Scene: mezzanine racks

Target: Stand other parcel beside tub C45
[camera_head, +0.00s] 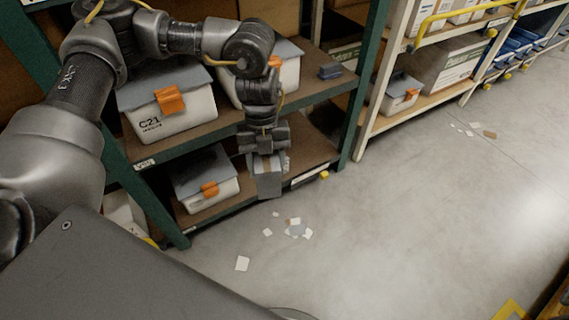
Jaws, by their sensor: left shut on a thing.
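My left gripper (264,155) points down in front of the green rack, shut on a small grey parcel (268,182) with a brown stripe. The parcel hangs clear of the lower shelf's front edge. A grey-lidded white tub marked C21 (195,122) with an orange latch stands on the middle shelf. A second such tub (288,72) stands to its right, partly behind my arm, its label hidden. A third tub (212,193) is on the lower shelf. I cannot read C45 on any tub. A small blue-grey item (330,71) lies on the middle shelf, right of the second tub. My right gripper is not in view.
The green rack post (362,95) stands right of the held parcel. A white rack (425,105) with cartons and another tub (401,96) is beyond. Paper scraps (296,229) lie on the floor. The grey floor at centre right is mostly clear.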

